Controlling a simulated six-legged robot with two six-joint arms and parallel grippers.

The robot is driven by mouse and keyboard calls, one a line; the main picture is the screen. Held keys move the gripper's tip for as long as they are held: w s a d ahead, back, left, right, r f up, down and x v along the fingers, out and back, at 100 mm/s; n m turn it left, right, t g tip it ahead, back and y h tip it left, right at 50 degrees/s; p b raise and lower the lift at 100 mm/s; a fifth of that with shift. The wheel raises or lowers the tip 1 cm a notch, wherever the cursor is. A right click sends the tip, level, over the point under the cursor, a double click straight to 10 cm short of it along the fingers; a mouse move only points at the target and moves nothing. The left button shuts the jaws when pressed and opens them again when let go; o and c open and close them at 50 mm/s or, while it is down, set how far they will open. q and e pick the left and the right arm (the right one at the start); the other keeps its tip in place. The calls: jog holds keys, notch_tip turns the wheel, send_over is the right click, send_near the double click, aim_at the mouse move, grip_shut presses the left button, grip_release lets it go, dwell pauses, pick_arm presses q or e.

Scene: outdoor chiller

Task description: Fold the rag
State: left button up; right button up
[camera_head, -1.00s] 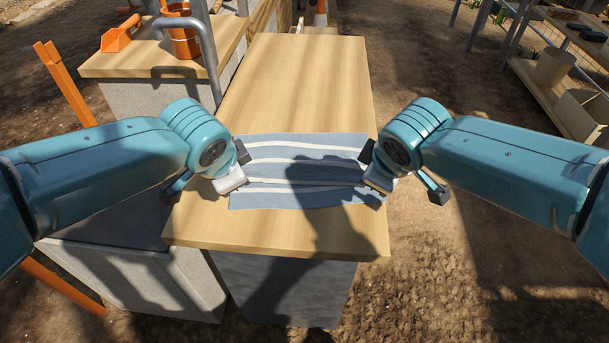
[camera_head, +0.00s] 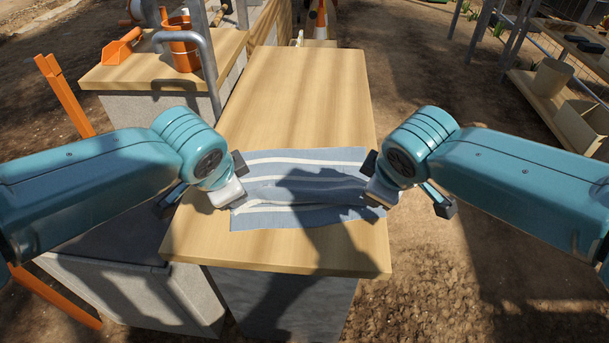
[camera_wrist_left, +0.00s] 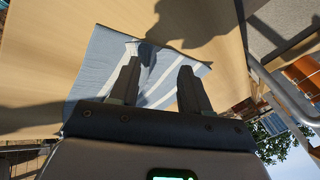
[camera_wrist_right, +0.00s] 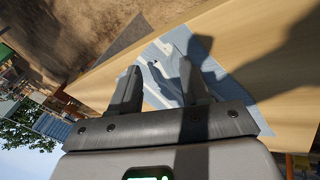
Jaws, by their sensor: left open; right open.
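The rag (camera_head: 300,217) is blue-grey with white stripes and lies spread on the wooden counter, with a raised wrinkle running across its middle. My left gripper (camera_head: 203,193) is open at the rag's left edge. In the left wrist view the rag (camera_wrist_left: 92,68) shows behind and between the parted fingers (camera_wrist_left: 160,82). My right gripper (camera_head: 408,186) is open at the rag's right edge. In the right wrist view the rag (camera_wrist_right: 240,95) shows beyond its parted fingers (camera_wrist_right: 160,85). Whether the fingers touch the cloth cannot be told. Shadows cover part of the rag.
The wooden counter (camera_head: 300,90) is bare behind the rag and along its front strip. A side bench at the left holds an orange cup (camera_head: 181,48) and an orange tool (camera_head: 122,46). Shelves with a beige pot (camera_head: 551,76) stand far right.

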pick_arm(q)
jog(key=s+v, duration=0.1)
jog(key=v, duration=0.8)
jog(key=shift+f, duration=0.25)
pick_arm(e)
jog(key=s+v, duration=0.1)
jog(key=v, duration=0.8)
jog(key=shift+f, duration=0.3)
